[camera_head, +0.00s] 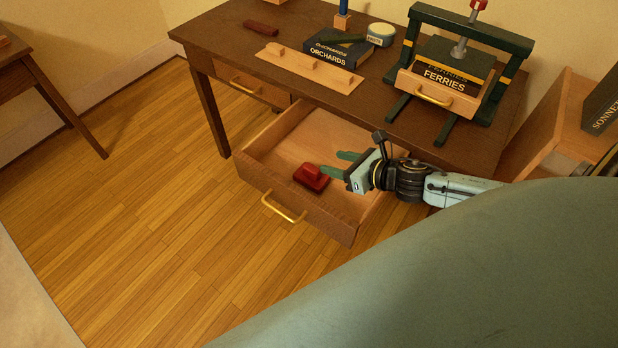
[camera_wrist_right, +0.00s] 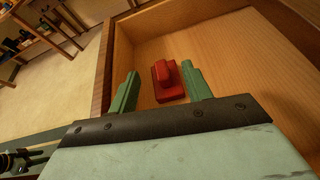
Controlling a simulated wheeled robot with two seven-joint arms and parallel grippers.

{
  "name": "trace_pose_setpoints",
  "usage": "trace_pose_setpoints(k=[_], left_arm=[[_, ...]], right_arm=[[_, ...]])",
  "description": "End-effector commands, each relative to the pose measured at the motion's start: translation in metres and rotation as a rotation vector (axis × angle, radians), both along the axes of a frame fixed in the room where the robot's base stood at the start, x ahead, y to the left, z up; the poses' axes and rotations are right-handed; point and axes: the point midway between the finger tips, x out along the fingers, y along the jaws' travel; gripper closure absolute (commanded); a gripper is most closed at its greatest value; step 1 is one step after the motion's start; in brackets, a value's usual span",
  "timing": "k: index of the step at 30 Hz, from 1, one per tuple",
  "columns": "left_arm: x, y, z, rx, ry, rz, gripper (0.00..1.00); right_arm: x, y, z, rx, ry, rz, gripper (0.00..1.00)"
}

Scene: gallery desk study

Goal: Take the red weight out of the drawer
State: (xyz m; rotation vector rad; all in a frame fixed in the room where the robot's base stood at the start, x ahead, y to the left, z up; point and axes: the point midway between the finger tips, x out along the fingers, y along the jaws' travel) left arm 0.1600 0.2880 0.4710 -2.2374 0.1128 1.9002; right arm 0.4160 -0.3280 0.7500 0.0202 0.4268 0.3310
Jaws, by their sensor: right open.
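The red weight (camera_head: 311,177) lies on the floor of the pulled-out drawer (camera_head: 260,178), near its front. It is a block with a raised grip on top. My right gripper (camera_head: 335,163) is over the drawer, just right of the weight, its green fingers pointing toward it. In the right wrist view, the weight (camera_wrist_right: 168,80) shows between and beyond the two spread fingertips (camera_wrist_right: 160,80), with nothing held. Whether a finger touches the weight cannot be told. My left gripper is not in view.
The desk (camera_head: 225,35) carries a book press (camera_head: 470,60), an Orchards book (camera_head: 337,50), a round tin (camera_head: 381,34) and a wooden strip with pegs (camera_head: 310,68). A closed drawer (camera_head: 250,84) sits left of the open one. A wooden bin (camera_head: 555,125) stands at right.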

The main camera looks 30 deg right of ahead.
Motion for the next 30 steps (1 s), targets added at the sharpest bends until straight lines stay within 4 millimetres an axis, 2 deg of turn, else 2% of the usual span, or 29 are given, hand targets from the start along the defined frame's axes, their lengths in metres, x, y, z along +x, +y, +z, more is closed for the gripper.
trace_pose_setpoints(k=[1, 3, 10, 23, 30], left_arm=[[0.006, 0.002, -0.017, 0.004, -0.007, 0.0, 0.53], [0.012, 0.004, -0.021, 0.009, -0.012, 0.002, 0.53], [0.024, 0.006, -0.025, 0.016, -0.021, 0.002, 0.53], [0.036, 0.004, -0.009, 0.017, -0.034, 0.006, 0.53], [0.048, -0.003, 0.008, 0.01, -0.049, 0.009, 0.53]], right_arm=[[0.0, 0.002, -0.022, -0.018, -0.012, 0.017, 0.51], [0.001, 0.004, -0.031, -0.036, -0.026, 0.036, 0.51], [0.001, 0.009, -0.046, -0.071, -0.051, 0.071, 0.51], [0.024, 0.019, -0.055, -0.074, -0.055, 0.074, 0.51], [0.049, 0.03, -0.064, -0.074, -0.057, 0.075, 0.51]])
